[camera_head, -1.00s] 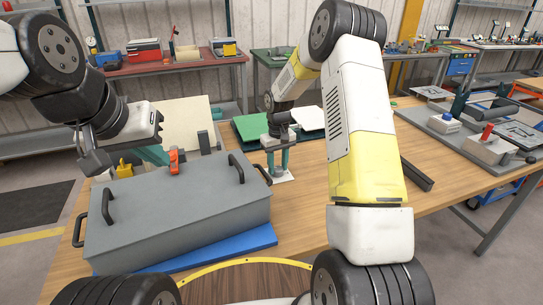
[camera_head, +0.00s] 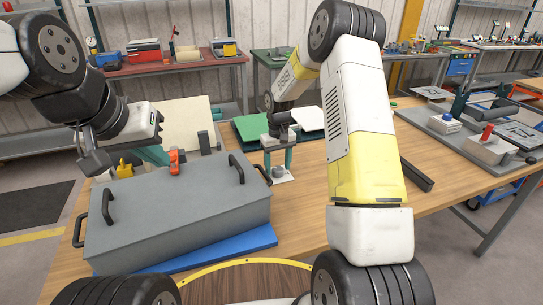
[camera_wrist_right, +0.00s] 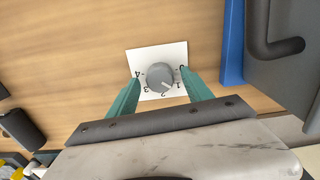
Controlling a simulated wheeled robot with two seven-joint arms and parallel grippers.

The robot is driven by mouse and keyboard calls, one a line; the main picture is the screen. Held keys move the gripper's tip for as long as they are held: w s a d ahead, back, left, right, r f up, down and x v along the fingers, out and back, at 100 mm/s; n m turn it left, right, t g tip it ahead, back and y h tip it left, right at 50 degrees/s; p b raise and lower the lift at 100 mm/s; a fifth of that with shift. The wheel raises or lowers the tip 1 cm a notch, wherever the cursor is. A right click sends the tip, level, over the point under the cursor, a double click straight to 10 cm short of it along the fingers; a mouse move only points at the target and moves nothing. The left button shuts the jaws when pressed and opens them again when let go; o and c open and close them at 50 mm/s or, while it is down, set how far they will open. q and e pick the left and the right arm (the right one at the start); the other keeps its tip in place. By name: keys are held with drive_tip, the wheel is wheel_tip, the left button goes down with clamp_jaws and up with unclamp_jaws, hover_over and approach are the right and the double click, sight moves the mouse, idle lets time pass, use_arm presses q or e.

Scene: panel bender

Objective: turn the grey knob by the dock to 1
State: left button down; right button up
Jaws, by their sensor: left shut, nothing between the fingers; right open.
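The grey knob (camera_wrist_right: 160,77) sits on a white plate (camera_wrist_right: 148,53) marked with numbers, on the wooden table. Its mark points to the lower right in the right wrist view, around 1 and 2; I cannot tell exactly which. In the head view the knob (camera_head: 278,171) shows below my right gripper (camera_head: 278,164). That gripper (camera_wrist_right: 160,80) is open and empty, its teal fingers above the knob, one toward each side of it. My left gripper (camera_head: 155,156) is shut and empty, behind the grey box on the left.
A large grey box (camera_head: 180,205) with black handles lies left of the knob, on a blue sheet (camera_head: 200,252). A red item (camera_head: 174,162) stands at its far edge. Green and white panels (camera_head: 252,128) lie behind the knob. A dark bar (camera_head: 416,176) lies to the right.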

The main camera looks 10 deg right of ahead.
sight(278, 168)
wheel_tip(278, 168, up, 7)
drive_tip(key=shift+r, duration=0.4)
drive_tip(key=s+d+r+m+t, duration=0.1)
drive_tip(key=s+r+t, duration=0.2)
drive_tip(key=s+r, duration=1.2)
drive_tip(key=s+r+t+y, duration=0.1)
drive_tip(key=s+r, duration=0.1)
drive_tip(key=s, duration=0.6)
drive_tip(key=s+r+m+t+y, duration=0.1)
drive_tip(key=s+r+t, duration=0.1)
drive_tip(key=s, duration=0.6)
drive_tip(key=shift+d+r+m, duration=0.15)
drive_tip(key=shift+r+m, duration=0.15)
drive_tip(key=shift+r, duration=0.15)
